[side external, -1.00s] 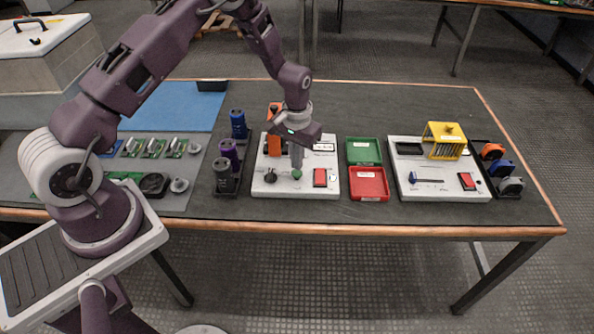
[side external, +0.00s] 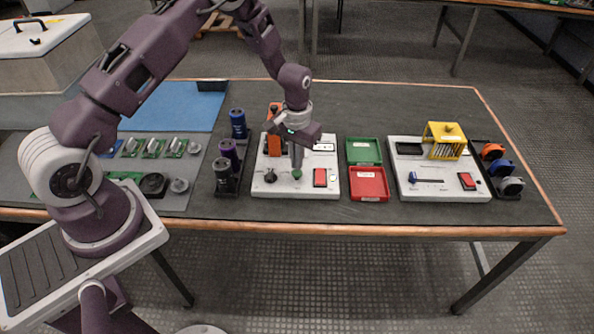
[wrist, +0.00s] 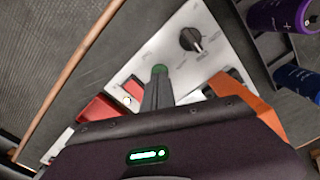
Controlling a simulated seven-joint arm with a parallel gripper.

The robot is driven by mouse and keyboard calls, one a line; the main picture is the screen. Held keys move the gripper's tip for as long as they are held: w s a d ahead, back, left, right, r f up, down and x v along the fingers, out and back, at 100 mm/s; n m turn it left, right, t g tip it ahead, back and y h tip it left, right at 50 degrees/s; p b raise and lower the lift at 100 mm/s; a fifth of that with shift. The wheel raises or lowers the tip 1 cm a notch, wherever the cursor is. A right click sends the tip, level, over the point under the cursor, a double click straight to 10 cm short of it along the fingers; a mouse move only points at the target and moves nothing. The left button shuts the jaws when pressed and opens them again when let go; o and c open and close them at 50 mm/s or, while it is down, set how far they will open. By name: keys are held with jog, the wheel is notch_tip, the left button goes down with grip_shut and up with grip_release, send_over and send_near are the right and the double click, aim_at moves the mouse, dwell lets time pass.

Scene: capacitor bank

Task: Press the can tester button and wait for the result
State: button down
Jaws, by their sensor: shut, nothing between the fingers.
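The white tester panel (side external: 262,184) sits mid-table in the side view, beside the rack of cans. It carries a green button (side external: 297,174), a black knob (side external: 270,176), a red switch (side external: 320,177), a pale display strip (side external: 324,147) and an upright orange part (side external: 274,143). My gripper (side external: 297,166) is shut and empty, pointing down with its tips at the green button. In the wrist view the tips (wrist: 158,80) overlap the green button (wrist: 159,69), seemingly touching it; whether it is pushed in cannot be told. The display is too small to read.
Left of the panel a dark rack holds blue (side external: 238,124) and purple (side external: 229,153) cans. Right of it lie a green bin (side external: 364,151) and a red bin (side external: 369,183). Farther right is another white panel (side external: 400,184) with a yellow cage (side external: 445,137). The table behind is clear.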

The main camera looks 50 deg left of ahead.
jog(key=shift+f, duration=1.45)
jog(key=shift+r, duration=0.1)
jog(key=shift+r, duration=3.45)
jog(key=shift+r, duration=0.1)
notch_tip(320, 180, up, 8)
send_over(297, 176)
jog(key=s+d+r+m+t, duration=0.15)
jog(key=s+r, duration=0.45)
jog(key=r, duration=0.6)
jog(key=s+d+r+t, duration=0.1)
jog(key=s+r, duration=0.3)
jog(key=s, duration=0.7)
jog(key=s+d+r+m+t, duration=0.1)
jog(key=s+r, duration=0.4)
jog(key=s, duration=0.6)
jog(key=shift+d+t, duration=0.65)
jog(key=shift+t, duration=0.4)
